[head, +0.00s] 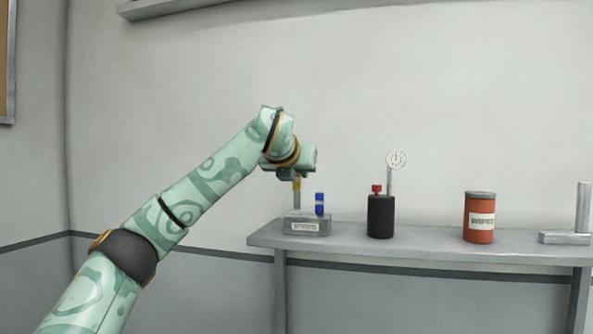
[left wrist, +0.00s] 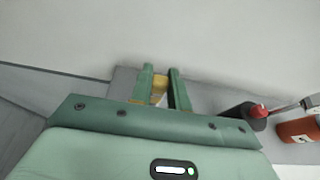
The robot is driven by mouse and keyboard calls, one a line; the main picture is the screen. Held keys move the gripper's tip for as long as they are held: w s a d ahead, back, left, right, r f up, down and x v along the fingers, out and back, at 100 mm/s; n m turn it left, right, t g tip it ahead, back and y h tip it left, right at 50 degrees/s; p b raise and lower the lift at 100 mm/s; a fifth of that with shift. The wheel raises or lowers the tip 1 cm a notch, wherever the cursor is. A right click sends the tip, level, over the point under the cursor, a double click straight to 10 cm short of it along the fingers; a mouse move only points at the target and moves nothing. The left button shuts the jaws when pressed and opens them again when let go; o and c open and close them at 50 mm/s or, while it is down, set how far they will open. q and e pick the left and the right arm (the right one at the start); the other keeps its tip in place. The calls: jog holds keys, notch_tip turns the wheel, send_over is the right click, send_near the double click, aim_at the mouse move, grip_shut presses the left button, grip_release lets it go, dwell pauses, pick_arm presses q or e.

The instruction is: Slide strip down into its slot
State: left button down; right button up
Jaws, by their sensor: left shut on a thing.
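The strip (head: 297,198) is thin and upright, grey below with a yellow upper part. My left gripper (head: 297,178) is shut on its top, above the left part of a grey labelled block (head: 306,227). The strip's lower end meets the top of the block in the picture; I cannot tell whether it is inside a slot. In the left wrist view, the yellow part of the strip (left wrist: 159,90) shows between the two green fingers (left wrist: 162,88). The slot opening is not visible. A blue piece (head: 319,203) stands upright at the block's right side. My right gripper is not in view.
The block stands at the left end of a grey shelf (head: 440,242). To its right are a black canister with a red knob and a dial gauge (head: 381,216), an orange-red can (head: 479,218) and a grey metal stand (head: 582,212). A plain wall is behind.

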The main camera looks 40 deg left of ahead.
aim_at(297, 192)
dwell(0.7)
pick_arm(q)
jog(key=shift+p, duration=0.35)
dwell(0.4)
jog(key=shift+r+p, duration=0.1)
jog(key=shift+p, duration=0.2)
jog(key=shift+f+b, duration=1.55)
jog(key=shift+f, duration=1.05)
jog(key=c, duration=1.3)
grip_release()
jog(key=shift+o, duration=0.2)
jog(key=shift+s+r, duration=0.1)
jog(key=shift+s, duration=0.05)
